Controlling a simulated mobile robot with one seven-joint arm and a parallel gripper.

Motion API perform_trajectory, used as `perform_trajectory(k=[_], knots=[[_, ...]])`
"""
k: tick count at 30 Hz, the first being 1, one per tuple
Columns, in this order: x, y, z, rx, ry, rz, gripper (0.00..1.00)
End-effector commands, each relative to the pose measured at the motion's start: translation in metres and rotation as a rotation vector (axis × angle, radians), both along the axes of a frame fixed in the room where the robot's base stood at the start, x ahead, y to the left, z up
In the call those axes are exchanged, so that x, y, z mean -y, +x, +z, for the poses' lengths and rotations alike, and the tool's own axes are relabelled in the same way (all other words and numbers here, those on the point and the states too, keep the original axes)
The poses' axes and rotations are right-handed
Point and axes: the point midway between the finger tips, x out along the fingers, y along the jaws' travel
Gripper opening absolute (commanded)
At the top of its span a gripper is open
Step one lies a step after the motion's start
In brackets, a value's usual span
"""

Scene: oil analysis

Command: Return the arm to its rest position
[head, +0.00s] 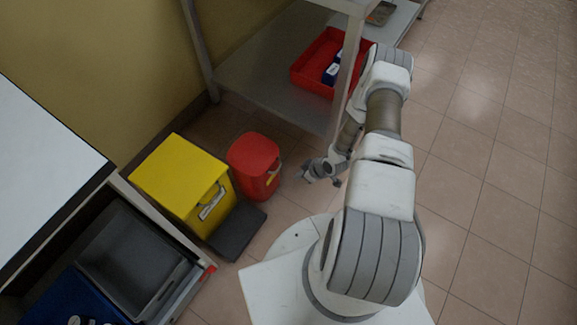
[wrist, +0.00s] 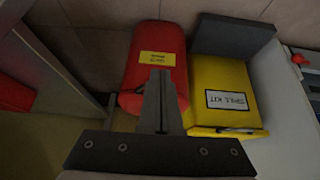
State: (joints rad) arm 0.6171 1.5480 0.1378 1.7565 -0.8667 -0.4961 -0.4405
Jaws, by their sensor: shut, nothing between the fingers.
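My gripper (head: 311,172) is at the end of my bent arm in the head view, low and just right of a red bin. In the wrist view my gripper (wrist: 160,99) is shut, its fingers together with nothing between them. The fingers show in front of the red bin (wrist: 146,55), and I cannot tell whether they touch it. In the head view the red bin (head: 254,163) stands on the floor, with a small gap between it and the gripper.
A metal shelf (head: 262,75) holds a red tray (head: 312,62). Tiled floor (head: 490,200) on the right is clear.

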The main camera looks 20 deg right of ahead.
Motion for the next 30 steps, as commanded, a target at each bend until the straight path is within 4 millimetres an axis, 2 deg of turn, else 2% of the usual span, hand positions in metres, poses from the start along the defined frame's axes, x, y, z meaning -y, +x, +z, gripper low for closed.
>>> perform_trajectory(k=[7,14,17,20,23,30], knots=[[0.011,-0.015,-0.002,0.002,0.001,0.001,0.00],[0.012,-0.016,-0.002,0.002,0.000,0.002,0.00],[0.017,-0.010,0.004,0.001,-0.012,0.000,0.00],[0.028,0.003,0.022,-0.006,-0.043,-0.006,0.00],[0.044,0.022,0.053,-0.019,-0.095,-0.018,0.00],[0.074,0.061,0.145,-0.049,-0.213,-0.080,0.00]])
